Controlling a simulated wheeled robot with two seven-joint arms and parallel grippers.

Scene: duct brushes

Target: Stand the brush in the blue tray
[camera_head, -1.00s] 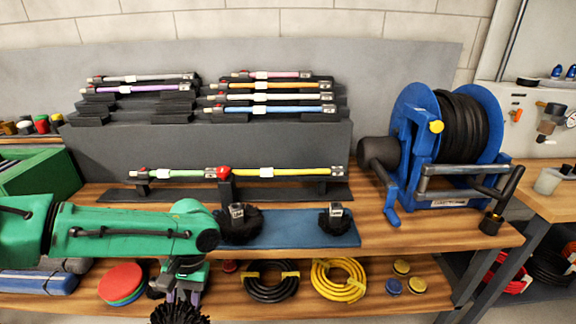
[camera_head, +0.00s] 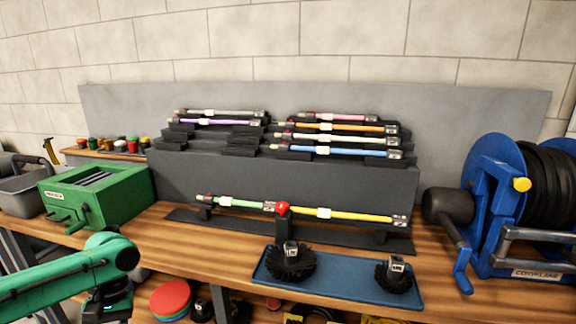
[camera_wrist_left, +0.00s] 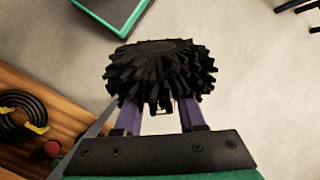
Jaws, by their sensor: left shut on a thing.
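My left gripper (camera_wrist_left: 160,108) is shut on a round black bristle brush (camera_wrist_left: 160,68) in the left wrist view. The brush's bristles fan out beyond the fingertips, and its gripped part is mostly hidden. In the head view my green left arm comes in at lower left, and the brush is below the picture's edge. The blue tray (camera_head: 338,290) lies on the wooden bench in front of the rack. Two black brushes stand in it with their metal square sockets up, one at the left (camera_head: 291,264) and one at the right (camera_head: 394,276). My right gripper is not in view.
A rack with coloured rods (camera_head: 310,212) stands behind the tray. A blue hose reel (camera_head: 497,190) is at right, a green box (camera_head: 100,195) at left. In the wrist view a black hose coil (camera_wrist_left: 30,125) lies at left, with bare floor at right.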

